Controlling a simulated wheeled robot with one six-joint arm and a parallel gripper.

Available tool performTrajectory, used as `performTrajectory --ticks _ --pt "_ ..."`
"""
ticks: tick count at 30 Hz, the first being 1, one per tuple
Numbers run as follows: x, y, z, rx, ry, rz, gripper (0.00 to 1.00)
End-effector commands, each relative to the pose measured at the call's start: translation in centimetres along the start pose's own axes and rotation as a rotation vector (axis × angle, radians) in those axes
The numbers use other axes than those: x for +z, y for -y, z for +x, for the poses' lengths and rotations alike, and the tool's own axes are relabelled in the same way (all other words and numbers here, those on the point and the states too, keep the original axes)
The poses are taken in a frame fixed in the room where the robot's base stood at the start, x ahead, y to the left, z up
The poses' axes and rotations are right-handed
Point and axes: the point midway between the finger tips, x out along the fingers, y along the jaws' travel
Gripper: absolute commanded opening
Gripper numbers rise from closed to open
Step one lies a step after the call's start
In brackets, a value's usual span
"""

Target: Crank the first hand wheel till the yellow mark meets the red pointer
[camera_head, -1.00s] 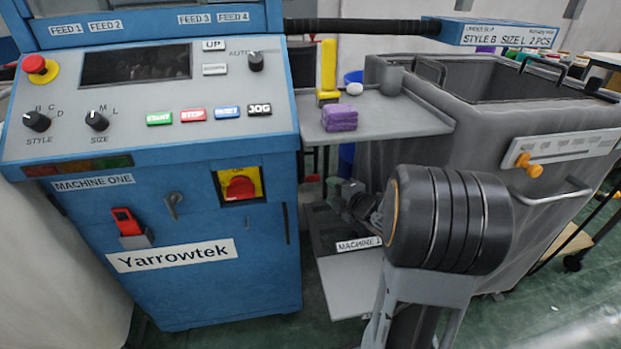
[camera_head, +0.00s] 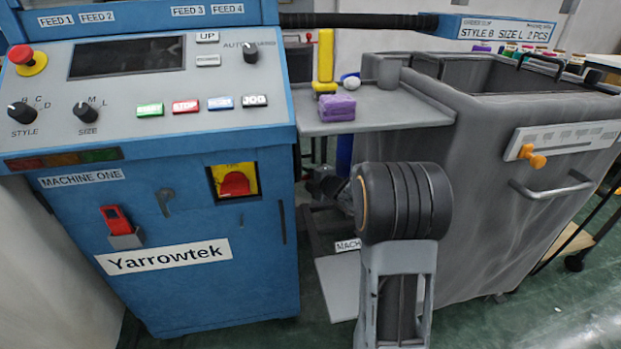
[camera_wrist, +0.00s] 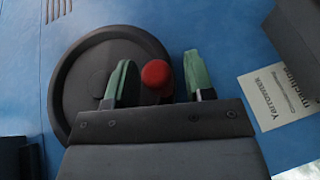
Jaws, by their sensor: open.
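In the wrist view a dark round hand wheel (camera_wrist: 85,85) sits on a blue panel. A red round knob (camera_wrist: 155,74) shows at its right side. My gripper (camera_wrist: 160,68) is open, with one green-padded finger on each side of the knob. I cannot tell whether either finger touches it. My fingers and palm cover the wheel's lower right part. I see no yellow mark and no red pointer on or by the wheel. In the head view my arm's dark joint stands in front, and the wheel does not show.
The blue machine (camera_head: 200,290) marked MACHINE ONE stands at left. A grey shelf (camera_head: 400,112) bears a purple block (camera_head: 337,108) and a yellow upright piece (camera_head: 326,55). A grey bin (camera_head: 480,140) with a handle stands close right of my arm. A white label (camera_wrist: 280,93) shows beside the wheel.

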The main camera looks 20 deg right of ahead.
Motion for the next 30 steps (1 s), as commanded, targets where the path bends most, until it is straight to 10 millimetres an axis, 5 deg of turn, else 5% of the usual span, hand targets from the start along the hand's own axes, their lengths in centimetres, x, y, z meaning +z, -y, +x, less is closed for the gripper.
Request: performTrajectory --ticks 4,19,30 --pt "-0.01 -0.01 -0.01 0.0 0.0 0.0 0.48" --pt "-0.01 0.0 -0.03 0.0 0.0 0.0 0.0" --pt "-0.25 -0.28 0.16 -0.01 -0.004 0.003 0.0"
